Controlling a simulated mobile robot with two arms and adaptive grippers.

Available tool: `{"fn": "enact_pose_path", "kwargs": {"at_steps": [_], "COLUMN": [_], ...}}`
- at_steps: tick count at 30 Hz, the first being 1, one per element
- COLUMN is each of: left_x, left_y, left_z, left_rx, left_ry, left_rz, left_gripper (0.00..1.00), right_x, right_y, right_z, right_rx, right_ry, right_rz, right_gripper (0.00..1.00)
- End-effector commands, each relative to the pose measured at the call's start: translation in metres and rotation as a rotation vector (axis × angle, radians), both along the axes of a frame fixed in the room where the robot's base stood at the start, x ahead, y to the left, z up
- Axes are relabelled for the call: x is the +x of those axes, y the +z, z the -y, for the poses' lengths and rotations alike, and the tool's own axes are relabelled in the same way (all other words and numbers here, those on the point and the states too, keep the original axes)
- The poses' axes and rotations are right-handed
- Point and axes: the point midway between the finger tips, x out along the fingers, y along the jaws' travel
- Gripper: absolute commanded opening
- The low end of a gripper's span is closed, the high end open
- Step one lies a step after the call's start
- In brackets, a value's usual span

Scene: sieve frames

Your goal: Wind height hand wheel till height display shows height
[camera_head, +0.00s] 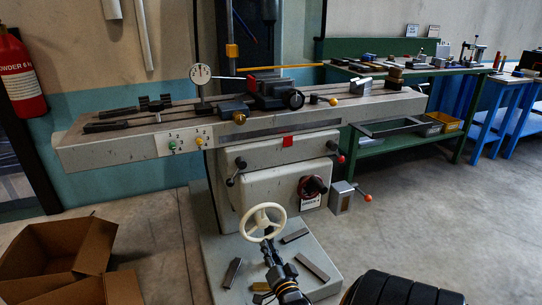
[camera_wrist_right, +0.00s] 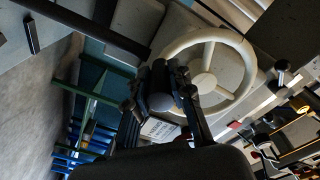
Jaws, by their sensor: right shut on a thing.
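A cream-white hand wheel (camera_head: 262,222) with spokes stands at the front of a grey machine, low in the head view. It fills the upper middle of the right wrist view (camera_wrist_right: 205,83). My right gripper (camera_head: 268,246) reaches up from below to the wheel's lower rim. In the right wrist view my right gripper (camera_wrist_right: 178,90) is shut on a dark grip at the wheel's left side, partly hidden by the fingers. A round white dial (camera_head: 201,75) stands on the machine's table; its reading is too small to tell. I cannot tell which part is the height display. My left gripper is out of view.
The machine's long table (camera_head: 90,150) carries blocks and clamps. Lever knobs and a dark red-marked wheel (camera_head: 312,187) are on its front. Loose bars (camera_head: 313,266) lie on the base. An open cardboard box (camera_head: 60,245) is at left; a green workbench (camera_head: 400,140) stands at right.

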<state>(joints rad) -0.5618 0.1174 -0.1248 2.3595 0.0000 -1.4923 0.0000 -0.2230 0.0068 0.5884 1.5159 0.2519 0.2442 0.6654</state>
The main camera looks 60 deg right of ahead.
Motion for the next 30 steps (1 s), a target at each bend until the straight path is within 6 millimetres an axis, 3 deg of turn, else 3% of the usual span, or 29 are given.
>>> {"fn": "enact_pose_path", "kwargs": {"at_steps": [1, 11, 12, 15, 25, 30], "left_x": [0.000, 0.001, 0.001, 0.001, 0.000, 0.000], "left_y": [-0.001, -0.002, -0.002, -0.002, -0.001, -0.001], "left_z": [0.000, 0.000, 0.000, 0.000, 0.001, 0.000], "left_rx": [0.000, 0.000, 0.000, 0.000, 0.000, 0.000], "left_ry": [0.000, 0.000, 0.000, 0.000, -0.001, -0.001], "left_rz": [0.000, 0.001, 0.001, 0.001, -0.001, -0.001], "left_gripper": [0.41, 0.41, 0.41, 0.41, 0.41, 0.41], "right_x": [-0.003, -0.003, -0.003, -0.003, -0.002, -0.017], "right_y": [-0.010, -0.011, -0.011, -0.010, -0.005, -0.006], "right_z": [-0.002, -0.002, -0.002, -0.002, -0.002, -0.013], "right_rx": [0.020, 0.020, 0.020, 0.017, 0.010, 0.012], "right_ry": [-0.001, 0.000, 0.000, 0.000, 0.001, 0.000], "right_rz": [-0.016, -0.017, -0.017, -0.015, -0.008, -0.009], "right_gripper": [0.00, 0.00, 0.26, 0.46, 0.46, 0.46]}}
